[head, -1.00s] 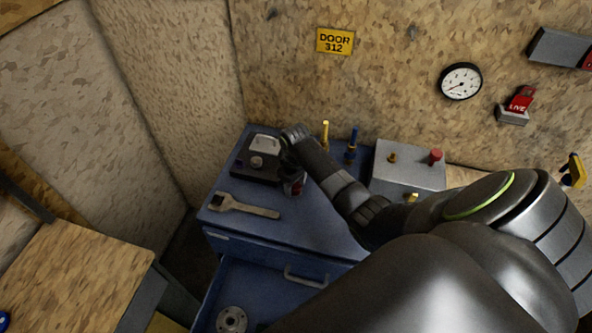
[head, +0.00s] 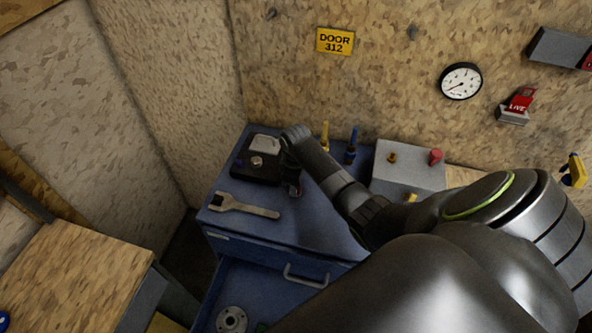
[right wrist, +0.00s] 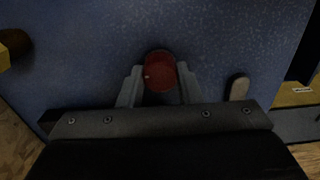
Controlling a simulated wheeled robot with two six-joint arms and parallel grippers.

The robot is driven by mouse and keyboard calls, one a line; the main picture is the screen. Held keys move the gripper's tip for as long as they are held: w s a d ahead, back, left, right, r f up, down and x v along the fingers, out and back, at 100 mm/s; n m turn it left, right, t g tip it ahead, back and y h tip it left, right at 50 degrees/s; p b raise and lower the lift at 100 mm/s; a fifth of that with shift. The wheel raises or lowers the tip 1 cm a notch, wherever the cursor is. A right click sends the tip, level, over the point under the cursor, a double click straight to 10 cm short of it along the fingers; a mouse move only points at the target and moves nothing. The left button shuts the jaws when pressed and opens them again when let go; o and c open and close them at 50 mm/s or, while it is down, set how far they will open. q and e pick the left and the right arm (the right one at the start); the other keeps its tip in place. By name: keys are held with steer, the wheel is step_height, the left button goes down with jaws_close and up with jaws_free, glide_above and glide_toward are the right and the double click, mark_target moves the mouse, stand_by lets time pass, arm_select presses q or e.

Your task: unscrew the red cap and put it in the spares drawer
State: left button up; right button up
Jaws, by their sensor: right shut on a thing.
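My right gripper (head: 296,190) points down over the blue cabinet top (head: 310,222), in front of a dark device. In the right wrist view its two fingers (right wrist: 160,80) are shut on a round red cap (right wrist: 160,70), with blue surface around it. I cannot tell whether the cap is still seated on something beneath or clear of it. In the head view my arm hides most of the cap. An open blue drawer (head: 232,284) shows below the cabinet top, with a grey flanged disc (head: 231,319) inside; no label is readable. My left gripper is not in view.
A wrench (head: 245,206) lies on the cabinet top. The dark device (head: 255,170) stands behind it. Yellow (head: 325,135) and blue (head: 351,147) upright pieces stand at the back. A grey box (head: 410,160) bears a red knob (head: 435,157). A wooden table (head: 75,275) is at left.

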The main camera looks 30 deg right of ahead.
steer(key=n, duration=0.4)
steer(key=shift+n, duration=0.3)
steer(key=n, duration=1)
steer(key=o, duration=1.2)
steer(key=shift+c, duration=1)
